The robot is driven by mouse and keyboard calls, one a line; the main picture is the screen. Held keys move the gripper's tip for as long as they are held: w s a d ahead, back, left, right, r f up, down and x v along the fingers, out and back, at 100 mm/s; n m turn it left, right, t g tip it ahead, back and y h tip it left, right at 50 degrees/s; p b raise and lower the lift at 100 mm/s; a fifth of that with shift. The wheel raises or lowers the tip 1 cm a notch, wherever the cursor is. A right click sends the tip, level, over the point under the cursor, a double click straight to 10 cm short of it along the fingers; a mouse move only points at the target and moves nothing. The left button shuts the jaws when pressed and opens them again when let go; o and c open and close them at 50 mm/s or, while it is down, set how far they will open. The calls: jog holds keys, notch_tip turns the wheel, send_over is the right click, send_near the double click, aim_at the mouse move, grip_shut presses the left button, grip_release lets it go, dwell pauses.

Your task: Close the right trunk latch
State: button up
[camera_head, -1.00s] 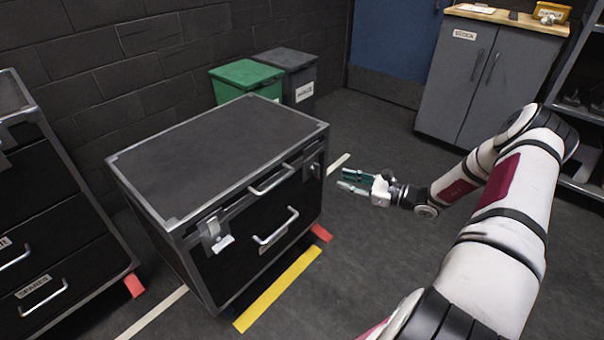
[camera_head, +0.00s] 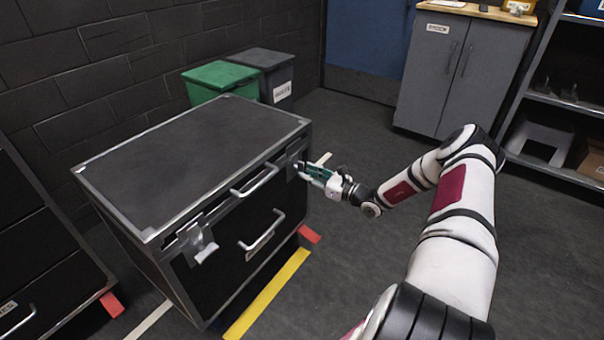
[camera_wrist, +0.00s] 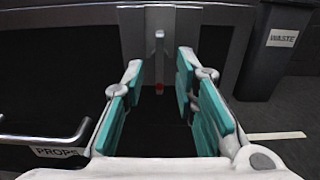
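The black trunk (camera_head: 195,165) with metal edges stands on the floor, its lid down. The right trunk latch (camera_head: 293,168) is at the right end of its front, partly hidden by my gripper (camera_head: 311,172). In the wrist view the latch shows as a pale upright bar (camera_wrist: 159,48) with a small red spot below it. My gripper (camera_wrist: 159,75) is open and empty, with its teal-padded fingers to either side of the latch bar. I cannot tell if they touch the trunk. The left latch (camera_head: 198,243) has its lever sticking outward.
The trunk front has a lid handle (camera_head: 255,181) and a lower handle (camera_head: 262,232); one shows at lower left in the wrist view. Green (camera_head: 222,76) and grey bins (camera_head: 275,72) stand behind. A grey cabinet (camera_head: 433,75) is at the back right.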

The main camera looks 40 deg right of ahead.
aim_at(302, 170)
jog(key=shift+b+x, duration=0.3)
jog(key=shift+x, duration=1.25)
grip_shut()
